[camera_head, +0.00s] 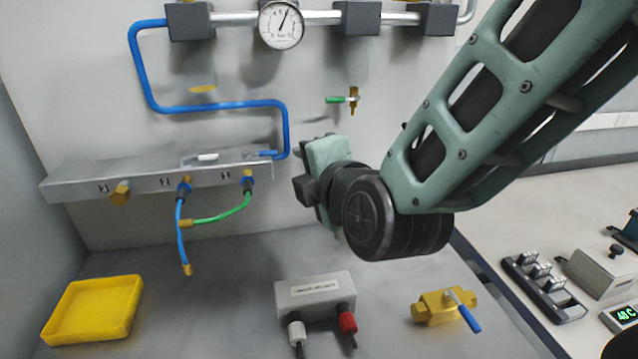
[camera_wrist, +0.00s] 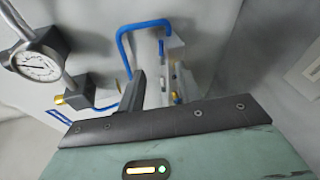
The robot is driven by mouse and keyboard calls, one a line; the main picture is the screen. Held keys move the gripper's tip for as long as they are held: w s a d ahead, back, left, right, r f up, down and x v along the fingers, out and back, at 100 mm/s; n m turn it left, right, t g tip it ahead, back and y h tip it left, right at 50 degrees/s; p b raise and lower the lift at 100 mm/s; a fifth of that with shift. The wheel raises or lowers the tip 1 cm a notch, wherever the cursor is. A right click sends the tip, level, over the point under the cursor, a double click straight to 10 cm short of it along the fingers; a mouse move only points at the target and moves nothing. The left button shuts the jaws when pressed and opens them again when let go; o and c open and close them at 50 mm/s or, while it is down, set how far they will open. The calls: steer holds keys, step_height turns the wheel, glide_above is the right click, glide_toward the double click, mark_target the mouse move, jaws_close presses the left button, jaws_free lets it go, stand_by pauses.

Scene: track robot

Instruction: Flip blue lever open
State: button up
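The blue lever (camera_head: 468,316) sits on a brass valve (camera_head: 437,306) on the bench at the front right in the head view. It slants down to the right, across the line of the valve body. My gripper (camera_head: 308,190) is well above and to the left of it, near the back wall, apart from the valve. The forearm and wrist partly hide it there. In the wrist view, my gripper (camera_wrist: 158,88) appears open, with a gap between its fingers and nothing held. The blue lever does not show in the wrist view.
A grey box with a white and a red connector (camera_head: 315,296) stands left of the valve. A yellow tray (camera_head: 92,310) lies at the left. A metal manifold (camera_head: 140,178) with hoses and a gauge (camera_head: 281,24) are on the wall. A green-handled valve (camera_head: 340,100) hangs above.

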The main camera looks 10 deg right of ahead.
steer(key=shift+b+v, duration=2.05)
steer(key=shift+b, duration=0.35)
